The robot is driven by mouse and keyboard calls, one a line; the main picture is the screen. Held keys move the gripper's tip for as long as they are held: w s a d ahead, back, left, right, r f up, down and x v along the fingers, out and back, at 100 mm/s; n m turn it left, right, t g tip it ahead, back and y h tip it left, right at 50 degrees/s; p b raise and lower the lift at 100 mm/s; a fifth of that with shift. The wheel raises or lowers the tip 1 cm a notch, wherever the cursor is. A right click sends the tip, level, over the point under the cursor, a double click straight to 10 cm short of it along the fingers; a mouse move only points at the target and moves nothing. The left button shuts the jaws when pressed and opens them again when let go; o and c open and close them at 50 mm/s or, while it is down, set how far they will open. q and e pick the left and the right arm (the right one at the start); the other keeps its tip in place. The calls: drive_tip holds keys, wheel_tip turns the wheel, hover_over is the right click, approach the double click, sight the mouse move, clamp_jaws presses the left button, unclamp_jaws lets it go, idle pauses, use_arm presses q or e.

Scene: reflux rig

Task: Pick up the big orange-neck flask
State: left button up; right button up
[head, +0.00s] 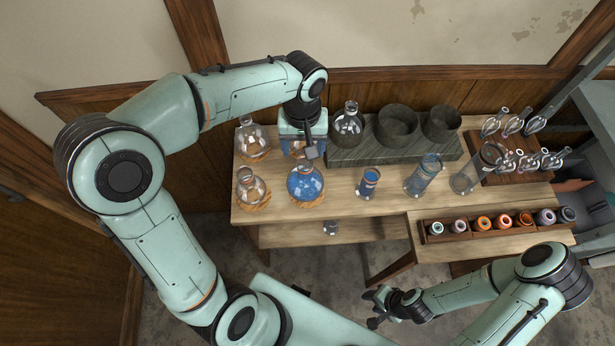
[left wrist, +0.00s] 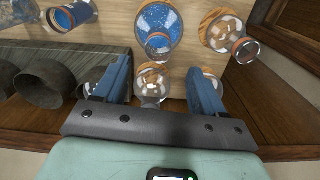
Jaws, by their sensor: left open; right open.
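A flask of blue liquid (head: 305,186) with an orange neck ring stands on a cork ring at the table's front left; it also shows in the left wrist view (left wrist: 158,22). A clear flask (head: 248,190) with an orange-red neck ring (left wrist: 246,50) stands left of it. Another clear flask (left wrist: 153,82) stands behind the blue one, between my left gripper's fingers in the wrist view. My left gripper (head: 308,150) is open, pointing down over it and partly hiding it; contact cannot be told. My right gripper (head: 382,306) is open, low before the table, away from the flasks.
A clear flask (head: 251,143) stands at the back left. A grey stone block (head: 390,152) with dark bowls and a flask (head: 347,122) lies right of my left gripper. Beakers, a rack of small flasks and a tray of coloured rolls (head: 500,225) fill the right.

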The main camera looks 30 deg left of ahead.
sight(305, 168)
use_arm(q)
wheel_tip(305, 168, down, 10)
drive_tip(key=shift+d+f, duration=0.1)
drive_tip(key=shift+d, duration=0.05)
drive_tip(key=c, duration=1)
